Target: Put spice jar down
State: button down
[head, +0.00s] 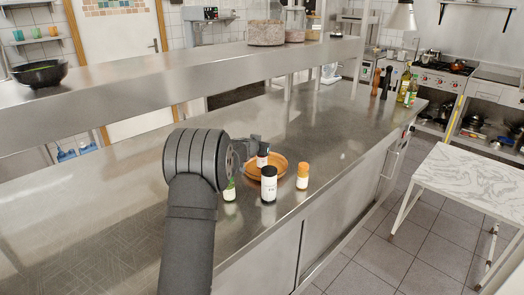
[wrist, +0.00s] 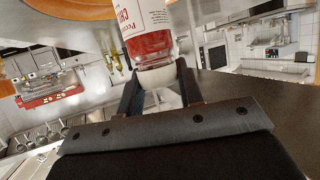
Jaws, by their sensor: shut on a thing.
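My gripper (head: 256,148) is shut on a spice jar (head: 263,159) with a white label and red contents. In the wrist view the fingers (wrist: 158,92) close around the pale cap end of the jar (wrist: 150,42). The picture there is upside down. In the head view the jar overlaps the left part of a round orange-brown dish (head: 281,169) on the steel counter. I cannot tell whether the jar touches the dish. My arm hides part of the counter to the left.
A black-capped jar (head: 269,187), an orange-capped jar (head: 303,177) and a green jar (head: 230,191) stand close around the dish. A steel shelf (head: 130,88) runs behind. Bottles (head: 408,88) stand at the far right end. The counter beyond the dish is clear.

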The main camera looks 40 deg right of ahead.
jog(key=shift+f, duration=1)
jog(key=shift+f, duration=0.15)
jog(key=c, duration=1)
grip_release()
jog(key=shift+a+r, duration=0.15)
jog(key=shift+r, duration=0.1)
notch_tip(320, 180, up, 8)
jog(key=s+a, duration=0.1)
jog(key=a, duration=0.1)
jog(key=shift+a, duration=0.15)
